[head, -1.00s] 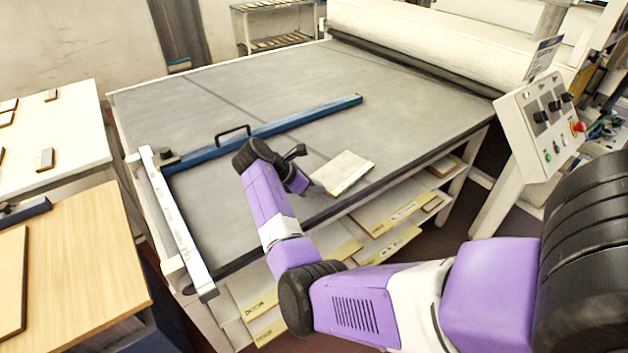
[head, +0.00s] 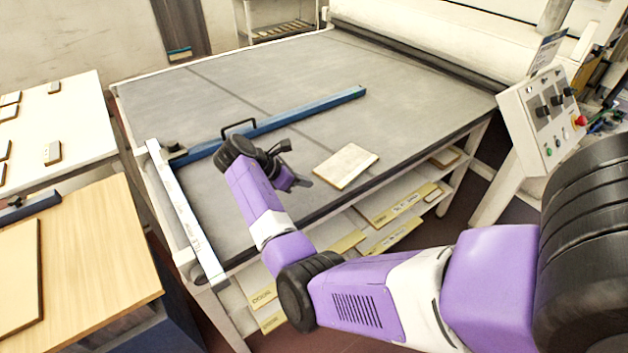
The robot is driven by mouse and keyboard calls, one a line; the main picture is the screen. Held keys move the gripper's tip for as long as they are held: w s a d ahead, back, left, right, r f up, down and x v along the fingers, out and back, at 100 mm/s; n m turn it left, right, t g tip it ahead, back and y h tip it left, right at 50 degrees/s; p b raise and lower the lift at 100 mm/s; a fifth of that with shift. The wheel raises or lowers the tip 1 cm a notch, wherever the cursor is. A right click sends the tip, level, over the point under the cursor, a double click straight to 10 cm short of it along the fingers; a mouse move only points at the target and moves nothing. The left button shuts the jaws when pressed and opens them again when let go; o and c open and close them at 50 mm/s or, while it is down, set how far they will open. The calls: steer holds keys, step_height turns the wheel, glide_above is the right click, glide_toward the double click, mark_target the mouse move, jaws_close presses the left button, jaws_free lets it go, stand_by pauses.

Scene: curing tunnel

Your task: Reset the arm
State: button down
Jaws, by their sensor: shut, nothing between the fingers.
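My arm reaches out from the right over the front edge of a grey-topped table (head: 420,109). My gripper (head: 303,183) is at the arm's far end, shut and empty, above the table near its front edge. Its fingertips are small and partly hidden by the wrist. A flat pale board (head: 346,166) lies on the table just right of my gripper, apart from it.
A blue bar with a handle (head: 310,110) lies across the table behind my wrist. A white rail (head: 185,210) runs along the left edge. A control box (head: 543,120) stands at right. Wooden and white tables (head: 110,230) are at left. The table's back is clear.

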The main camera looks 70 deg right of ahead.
steer(key=v, duration=0.6)
steer(key=shift+w+a+r+b, duration=0.2)
steer(key=shift+r+b, duration=0.05)
steer(key=shift+b, duration=0.15)
